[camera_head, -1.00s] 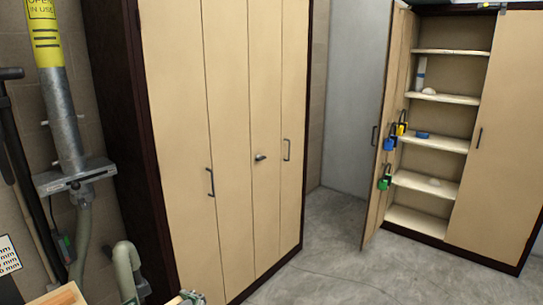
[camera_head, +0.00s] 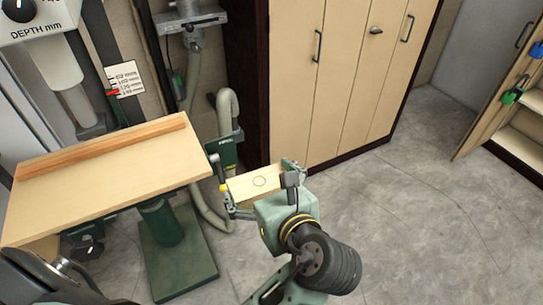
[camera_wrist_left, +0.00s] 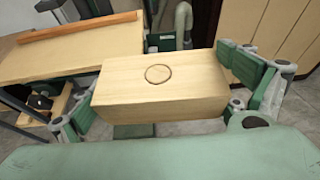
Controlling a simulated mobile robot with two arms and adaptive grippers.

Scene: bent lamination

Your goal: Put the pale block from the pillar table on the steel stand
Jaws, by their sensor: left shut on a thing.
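The pale block (camera_head: 246,187), a light wood box with a circle marked on its top, is held between the two fingers of my left gripper (camera_head: 258,182). In the left wrist view the block (camera_wrist_left: 125,92) lies across the jaws, with a finger at each end and its top face up. It is clear of the pillar table (camera_head: 105,193), to the right of it in the head view. The pillar table has a pale board top, a wooden fence along its back and a green column. I cannot make out the steel stand. My right gripper is not in view.
A drilling machine (camera_head: 40,50) with a depth dial rises behind the table at the left. A green-grey hose (camera_head: 232,115) hangs behind the block. Tall tan cabinets (camera_head: 345,70) stand at the back, with an open door (camera_head: 510,85) at the right. Grey floor (camera_head: 430,220) is clear at the right.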

